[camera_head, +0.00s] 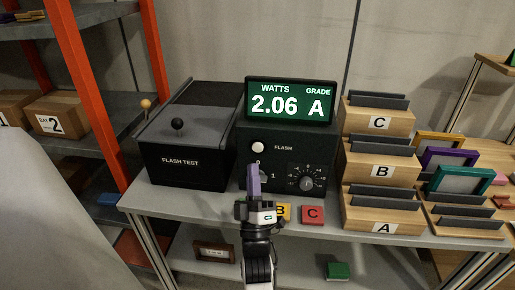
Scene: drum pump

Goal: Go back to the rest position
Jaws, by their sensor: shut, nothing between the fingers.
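My gripper (253,170) is in the lower middle of the head view, at the front of the bench. Its purplish fingers point up and are closed together with nothing between them. It stands in front of the dark meter box (246,150) and hides part of the switch area on its front. The screen (290,102) on top reads 2.06 watts, grade A.
The FLASH TEST box (180,165) with a black knob stands left of the meter. Wooden racks A (384,228), B and C stand right, beside framed panels. A red C tag (312,214) and a partly hidden yellow B tag lie near my gripper. An orange-posted shelf is at left.

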